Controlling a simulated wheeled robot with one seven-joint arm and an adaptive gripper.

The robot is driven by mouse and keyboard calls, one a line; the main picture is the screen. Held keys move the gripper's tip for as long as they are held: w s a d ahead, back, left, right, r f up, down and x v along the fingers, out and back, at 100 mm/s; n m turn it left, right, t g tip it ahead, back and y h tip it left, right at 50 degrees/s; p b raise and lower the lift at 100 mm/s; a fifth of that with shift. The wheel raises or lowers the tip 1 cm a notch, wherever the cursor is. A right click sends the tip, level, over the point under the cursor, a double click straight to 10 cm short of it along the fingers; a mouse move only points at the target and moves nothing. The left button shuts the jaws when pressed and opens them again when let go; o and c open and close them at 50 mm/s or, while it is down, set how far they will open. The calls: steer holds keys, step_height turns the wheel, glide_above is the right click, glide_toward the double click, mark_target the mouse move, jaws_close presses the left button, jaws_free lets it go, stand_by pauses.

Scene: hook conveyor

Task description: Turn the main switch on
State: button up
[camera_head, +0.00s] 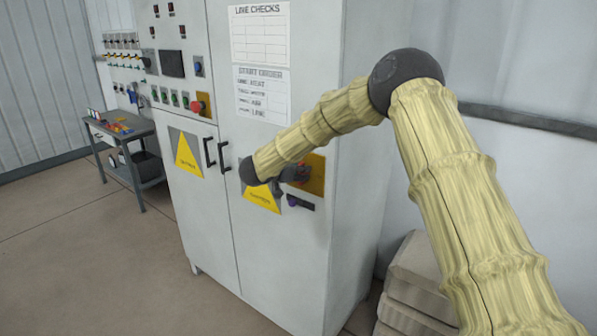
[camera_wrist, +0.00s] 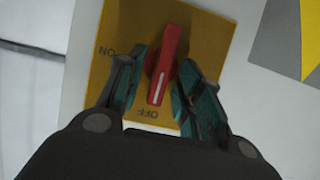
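The main switch is a red rotary handle (camera_wrist: 163,62) on a yellow-orange plate (camera_wrist: 208,45) on the cabinet front. In the wrist view the lettering is upside down, with ON at the left and OFF below. The handle stands nearly vertical there, its white line pointing toward OFF. My gripper (camera_wrist: 166,85) has its fingers apart, one on each side of the handle. The left finger is very close to it; I cannot tell whether it touches. A gap shows at the right finger. In the head view my gripper (camera_head: 294,176) partly hides the plate (camera_head: 317,176).
The grey cabinet (camera_head: 285,265) carries black door handles (camera_head: 217,153), yellow warning signs (camera_head: 188,155) and posted sheets (camera_head: 261,92). A red emergency button (camera_head: 198,106) is at its left. A side table (camera_head: 128,128) stands further left. Stacked blocks (camera_head: 418,275) lie at right. Open floor is in front.

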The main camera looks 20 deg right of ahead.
jaws_close()
steer(key=shift+s+b, duration=0.1)
steer(key=shift+b, duration=0.2)
steer(key=m+b, duration=0.1)
steer(key=t+b, duration=0.1)
steer(key=b, duration=0.1)
steer(key=shift+s+d+f+m+y, duration=0.15)
steer(key=shift+f+m+y, duration=0.1)
steer(key=shift+m+y, duration=0.15)
steer(key=m+t+b, duration=0.2)
steer(key=m+b, duration=0.1)
steer(key=b, duration=0.5)
steer(key=m+t+b, duration=0.2)
steer(key=m+b, duration=0.2)
steer(key=b, duration=0.5)
steer(key=s+d+f+m+t+b, duration=0.1)
steer(key=m+b, duration=0.3)
steer(key=b, duration=0.5)
steer(key=shift+f+t, duration=0.1)
steer(key=shift+t, duration=0.5)
steer(key=shift+r+m+b, duration=0.25)
steer(key=shift+m+b, duration=0.25)
steer(key=shift+b, duration=0.15)
